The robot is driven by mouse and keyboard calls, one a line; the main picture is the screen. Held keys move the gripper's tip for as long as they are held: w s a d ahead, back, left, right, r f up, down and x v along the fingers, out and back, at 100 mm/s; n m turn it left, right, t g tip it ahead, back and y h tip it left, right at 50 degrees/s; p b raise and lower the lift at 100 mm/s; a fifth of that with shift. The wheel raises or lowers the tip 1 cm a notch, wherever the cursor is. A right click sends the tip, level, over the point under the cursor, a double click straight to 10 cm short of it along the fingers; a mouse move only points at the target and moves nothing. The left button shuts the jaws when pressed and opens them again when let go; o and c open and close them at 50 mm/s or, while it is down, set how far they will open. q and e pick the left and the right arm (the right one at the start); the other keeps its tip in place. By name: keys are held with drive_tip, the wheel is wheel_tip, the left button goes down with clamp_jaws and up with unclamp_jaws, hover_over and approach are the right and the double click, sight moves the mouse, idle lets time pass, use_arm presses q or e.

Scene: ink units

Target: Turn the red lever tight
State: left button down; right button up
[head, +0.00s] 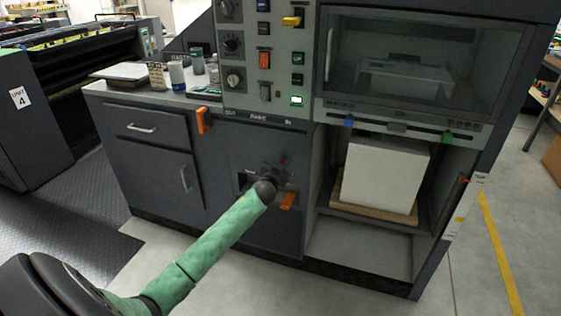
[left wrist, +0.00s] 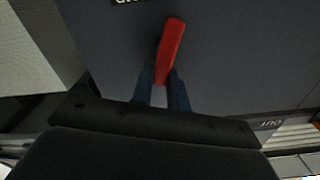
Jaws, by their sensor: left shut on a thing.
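The red lever (left wrist: 171,42) shows in the left wrist view, sticking up from between the two fingers of my left gripper (left wrist: 162,88). It is set on the dark front panel and leans slightly to the right there. The fingers close on its lower part. In the head view my left gripper (head: 272,172) is at the front panel below the controls. Only a small bit of red shows near it, and the wrist hides most of the lever. My right gripper is not in view.
Orange levers (head: 203,120) stick out of the front, one of them (head: 288,201) just below my left gripper. To the right is an open bay with a white paper stack (head: 383,177) on a wooden pallet. Grey floor lies in front of the machine.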

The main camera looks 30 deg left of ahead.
sight(290, 163)
use_arm(q)
drive_tip(key=m, duration=0.4)
drive_tip(key=d+f+m+p, duration=0.1)
drive_tip(key=m, duration=0.3)
drive_tip(key=f+m+p, duration=0.1)
drive_tip(key=m, duration=0.3)
drive_tip(key=shift+w+d+f+m, duration=0.15)
drive_tip(key=shift+w+d+m, duration=0.05)
drive_tip(key=shift+d+m, duration=0.2)
drive_tip(key=shift+f+m+p, duration=0.15)
drive_tip(key=shift+m+p, duration=0.15)
drive_tip(key=shift+m, duration=0.4)
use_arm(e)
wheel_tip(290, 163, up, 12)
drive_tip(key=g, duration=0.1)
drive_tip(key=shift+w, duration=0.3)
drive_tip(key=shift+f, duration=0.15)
use_arm(q)
drive_tip(key=c, duration=1.4)
unclamp_jaws()
drive_tip(key=shift+o, duration=0.2)
